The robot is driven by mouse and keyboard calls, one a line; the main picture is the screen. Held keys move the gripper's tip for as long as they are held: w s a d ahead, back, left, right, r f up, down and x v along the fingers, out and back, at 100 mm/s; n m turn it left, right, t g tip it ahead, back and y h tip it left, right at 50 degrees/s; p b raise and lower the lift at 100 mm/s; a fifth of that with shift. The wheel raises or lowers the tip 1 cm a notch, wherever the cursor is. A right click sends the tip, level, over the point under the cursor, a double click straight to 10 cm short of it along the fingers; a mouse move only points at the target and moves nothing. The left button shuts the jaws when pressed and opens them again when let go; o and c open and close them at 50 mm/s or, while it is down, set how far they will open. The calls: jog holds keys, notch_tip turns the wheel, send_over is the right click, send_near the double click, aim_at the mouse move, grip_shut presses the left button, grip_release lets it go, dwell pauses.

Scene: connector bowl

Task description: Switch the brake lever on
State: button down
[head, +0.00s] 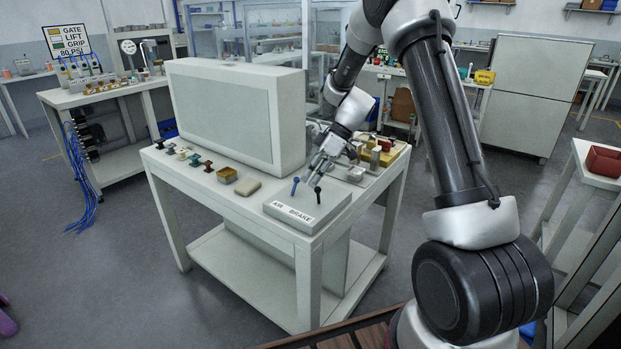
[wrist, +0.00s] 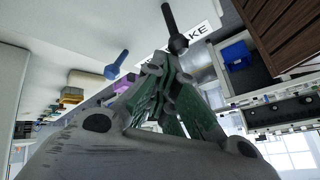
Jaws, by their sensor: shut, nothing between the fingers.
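A pale switch box (head: 335,200) labelled AIR BRAKE sits at the front corner of the white table. It carries a blue lever (head: 295,187) on the left and a black lever (head: 317,195) on the right, on the BRAKE side of the label. The black lever looks close to upright. My gripper (head: 315,180) is shut and empty, just behind and above the black lever. In the wrist view its fingertips (wrist: 175,68) appear close to the black lever's knob (wrist: 178,45); I cannot tell whether they touch. The blue lever (wrist: 117,64) stands apart from the fingers.
A large grey cabinet-like block (head: 235,115) stands on the table behind the box. A yellow tray of parts (head: 385,153) lies behind my gripper.

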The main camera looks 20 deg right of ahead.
jog(key=shift+w+d+f+m+g+y, duration=0.15)
jog(key=shift+w+d+g+y, duration=0.45)
jog(key=shift+y, duration=0.3)
jog(key=shift+w+d+f+m+g+y, duration=0.15)
jog(key=shift+w+d+g+y, duration=0.2)
jog(key=shift+d+y, duration=0.45)
dwell(0.6)
jog(key=shift+w+d, duration=0.15)
dwell(0.4)
jog(key=shift+r, duration=0.75)
jog(key=w+d+r, duration=0.4)
jog(key=d+r, duration=0.1)
jog(key=r, duration=0.1)
jog(key=shift+w+r, duration=0.25)
jog(key=shift+w, duration=0.05)
dwell(0.3)
